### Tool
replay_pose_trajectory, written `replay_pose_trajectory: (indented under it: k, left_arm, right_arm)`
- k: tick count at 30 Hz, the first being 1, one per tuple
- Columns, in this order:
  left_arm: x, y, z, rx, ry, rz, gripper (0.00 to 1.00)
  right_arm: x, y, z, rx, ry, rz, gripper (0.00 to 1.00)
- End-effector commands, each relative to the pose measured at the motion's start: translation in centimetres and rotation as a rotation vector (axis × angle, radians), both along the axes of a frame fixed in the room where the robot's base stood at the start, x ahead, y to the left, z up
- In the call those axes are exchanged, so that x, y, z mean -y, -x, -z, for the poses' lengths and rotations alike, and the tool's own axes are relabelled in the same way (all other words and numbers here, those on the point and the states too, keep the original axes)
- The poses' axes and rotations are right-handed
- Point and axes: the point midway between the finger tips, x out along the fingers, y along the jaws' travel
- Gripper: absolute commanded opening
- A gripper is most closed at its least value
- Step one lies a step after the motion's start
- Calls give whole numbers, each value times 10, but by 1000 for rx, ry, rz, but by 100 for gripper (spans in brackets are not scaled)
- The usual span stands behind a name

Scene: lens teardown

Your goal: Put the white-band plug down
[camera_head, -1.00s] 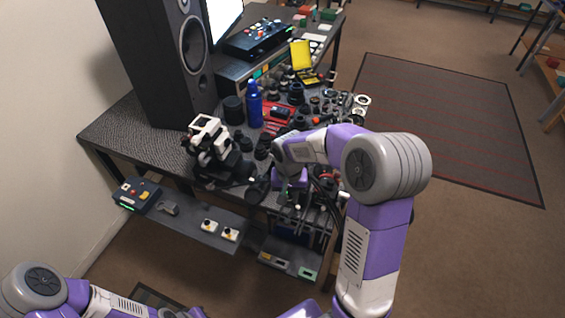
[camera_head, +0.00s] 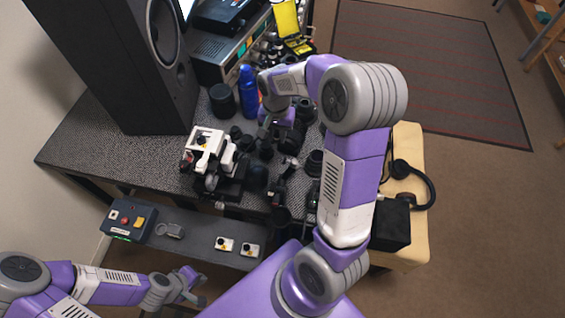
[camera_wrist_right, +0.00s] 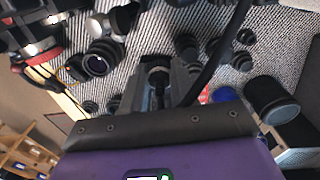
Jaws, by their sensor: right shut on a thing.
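My right gripper (camera_head: 268,128) is over the desk, in front of the blue bottle and among black lens parts. In the right wrist view its fingers (camera_wrist_right: 160,85) are shut on a small dark piece, the plug (camera_wrist_right: 158,76). No white band can be made out on it. In the head view my gripper and arm hide the plug. I cannot tell whether the plug touches the desk top (camera_head: 100,120). My left gripper (camera_head: 195,286) is low at the front, away from the desk, with its fingers apart and empty.
A blue bottle (camera_head: 248,92) and a black cylinder (camera_head: 222,100) stand close behind the right gripper. A white-and-black microscope-like device (camera_head: 207,150) is to its left. A tall speaker (camera_head: 110,60) stands at the back left. Bare desk shows left of the device.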

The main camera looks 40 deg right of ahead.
Motion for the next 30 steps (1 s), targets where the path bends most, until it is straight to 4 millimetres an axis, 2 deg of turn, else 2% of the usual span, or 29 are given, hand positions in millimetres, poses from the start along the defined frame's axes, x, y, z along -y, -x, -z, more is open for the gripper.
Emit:
replay_pose_trajectory:
  k: [1,7,11,19,26,30]
  left_arm:
    - [0,1,14,-2,0,1,0]
    - [0,1,38,-1,0,-1,0]
    - [0,1,45,-1,0,0,0]
    - [0,1,59,-1,0,0,0]
    - [0,1,64,-1,0,0,0]
    - [0,1,71,-1,0,0,0]
  right_arm:
    - [0,1,19,-1,0,1,0]
    - [0,1,56,-1,-1,0,0]
    - [0,1,69,0,-1,0,0]
    - [-1,2,117,-3,-2,0,0]
    - [-1,1,134,2,-1,-1,0]
    - [0,2,155,-1,-2,-1,0]
